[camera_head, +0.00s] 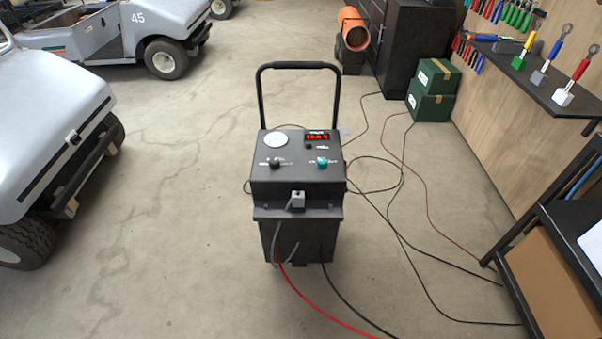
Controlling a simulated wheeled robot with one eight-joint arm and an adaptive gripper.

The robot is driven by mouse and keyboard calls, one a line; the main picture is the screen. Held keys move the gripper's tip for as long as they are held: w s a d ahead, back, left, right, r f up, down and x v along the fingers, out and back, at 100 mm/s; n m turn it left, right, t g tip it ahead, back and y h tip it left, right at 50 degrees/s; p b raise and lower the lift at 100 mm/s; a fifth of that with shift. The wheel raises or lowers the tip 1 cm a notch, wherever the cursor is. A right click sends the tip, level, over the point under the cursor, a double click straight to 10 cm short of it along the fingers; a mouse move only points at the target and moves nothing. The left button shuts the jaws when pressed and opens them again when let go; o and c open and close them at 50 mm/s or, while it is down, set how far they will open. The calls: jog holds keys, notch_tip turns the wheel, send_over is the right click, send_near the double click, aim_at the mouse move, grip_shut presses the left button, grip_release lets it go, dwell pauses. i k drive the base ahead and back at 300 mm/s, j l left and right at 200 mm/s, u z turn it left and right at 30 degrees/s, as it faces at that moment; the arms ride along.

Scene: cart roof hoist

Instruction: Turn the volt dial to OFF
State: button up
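A black wheeled charger (300,195) with a tall handle stands upright on the floor in the middle of the head view. Its sloped top panel carries a black knob (275,163) at left and a teal knob (322,162) at right. Small white markings beside the knobs are too small to read, so I cannot tell which is the volt dial or where it points. A round white gauge (275,140) and a lit red display (318,137) sit above the knobs. My gripper is not in view.
Red and black cables (345,300) run from the charger's front across the floor. More cables lie to its right. Carts (45,130) stand at left; a dark shelf (575,235) and green boxes (432,90) at right. Floor left of the charger is clear.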

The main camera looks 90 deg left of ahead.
aim_at(273, 163)
jog(key=k+j, duration=0.75)
jog(key=k+j+z, duration=0.15)
jog(key=k+j, duration=1.45)
jog(key=j, duration=0.25)
jog(key=k+j+z, duration=0.1)
jog(key=j, duration=0.4)
jog(key=k+j, duration=0.35)
jog(key=k+j+z, duration=0.15)
jog(key=j, duration=0.4)
jog(key=k+j, duration=0.3)
jog(key=j, duration=0.15)
jog(key=k+j, duration=0.1)
jog(key=j, duration=0.4)
jog(key=k+j, duration=0.1)
jog(key=j, duration=0.4)
jog(key=k+j+z, duration=0.1)
jog(key=j, duration=0.4)
jog(key=k+j, duration=0.1)
jog(key=j, duration=0.4)
